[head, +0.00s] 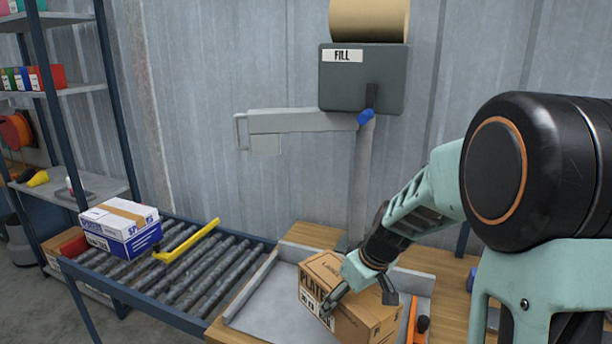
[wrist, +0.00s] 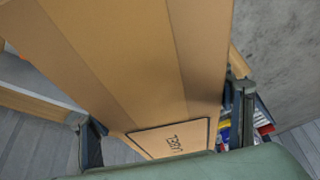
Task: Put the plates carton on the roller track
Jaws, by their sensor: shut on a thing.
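The plates carton (head: 362,322) is a brown box with a black-and-white label partly reading "LATE". It is at the grey tray area of the bench in the head view, and I cannot tell whether it is lifted. My gripper (head: 358,300) is shut on it from above, one finger on each side. In the wrist view the carton (wrist: 150,70) fills the middle between the fingers (wrist: 165,125). The roller track (head: 205,283) is left of the bench, with bare rollers on its near right part.
A blue-and-white carton (head: 122,229) sits at the track's left end. A yellow bar (head: 187,242) lies across the rollers beside it. An orange-handled tool (head: 417,325) is right of the plates carton. A grey FILL machine (head: 362,77) with an arm stands behind.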

